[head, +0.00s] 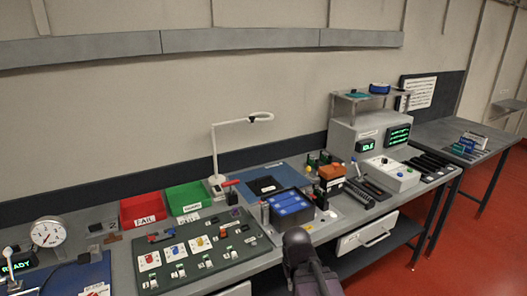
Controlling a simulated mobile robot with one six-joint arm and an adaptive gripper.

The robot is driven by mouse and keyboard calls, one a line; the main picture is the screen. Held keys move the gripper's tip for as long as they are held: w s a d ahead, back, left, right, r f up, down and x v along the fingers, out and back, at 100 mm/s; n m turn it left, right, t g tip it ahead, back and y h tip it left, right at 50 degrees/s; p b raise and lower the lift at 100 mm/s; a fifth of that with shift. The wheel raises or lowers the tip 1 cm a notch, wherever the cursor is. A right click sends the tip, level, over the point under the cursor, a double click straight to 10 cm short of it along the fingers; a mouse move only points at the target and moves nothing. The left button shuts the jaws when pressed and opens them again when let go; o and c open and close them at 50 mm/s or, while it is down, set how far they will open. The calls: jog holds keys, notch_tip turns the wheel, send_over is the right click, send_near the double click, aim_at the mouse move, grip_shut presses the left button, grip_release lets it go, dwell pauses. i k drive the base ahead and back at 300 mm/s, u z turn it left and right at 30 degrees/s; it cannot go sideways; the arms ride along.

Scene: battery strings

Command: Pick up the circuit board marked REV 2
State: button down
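No marking reading REV 2 can be made out in the head view. Small teal, board-like pieces (463,147) stand among other small items on the far right table (431,134). A flat teal piece (357,95) lies on the raised shelf above the grey test station. I cannot tell whether any of these is the circuit board marked REV 2. A dark part of my own arm shows at the bottom centre, in front of the bench edge. No gripper fingers can be seen there.
A long grey workbench (335,228) runs along the wall. It carries a red FAIL bin (142,208), a green bin (188,197), a dark green component board (205,255), a blue battery pack (290,206), a white lamp (214,152) and a grey station (345,137). Red floor (475,245) is clear at right.

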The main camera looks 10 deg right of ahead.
aim_at(321, 194)
jog(key=u, duration=0.2)
jog(key=k, duration=0.55)
jog(key=z, duration=1.6)
jog(key=i, duration=1.15)
